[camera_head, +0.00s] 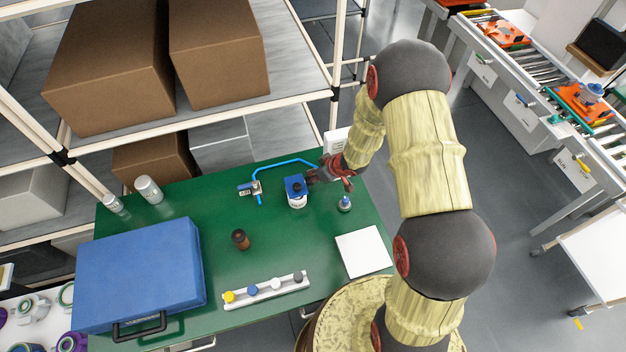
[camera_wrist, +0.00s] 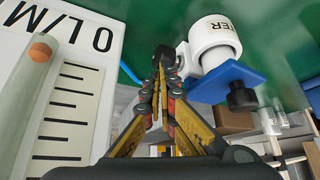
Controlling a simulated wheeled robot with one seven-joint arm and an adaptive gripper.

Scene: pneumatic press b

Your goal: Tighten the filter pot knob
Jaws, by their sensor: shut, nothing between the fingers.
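The filter pot (camera_head: 297,199) is a white cup under a blue block, standing upright on the green bench in the head view. In the wrist view its white cup (camera_wrist: 212,42) shows part of a label, with a blue bracket (camera_wrist: 228,80) and a black knob (camera_wrist: 242,97) on it. My gripper (camera_head: 311,177) is just right of the filter pot, pointing at it. In the wrist view my gripper's fingertips (camera_wrist: 160,65) are together and empty. A black part (camera_wrist: 164,54) lies right at the tips, left of the cup; I cannot tell whether they touch.
A white flow meter (camera_wrist: 70,75) with a scale stands close beside my fingers. A blue hose (camera_head: 280,163) runs behind the pot.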

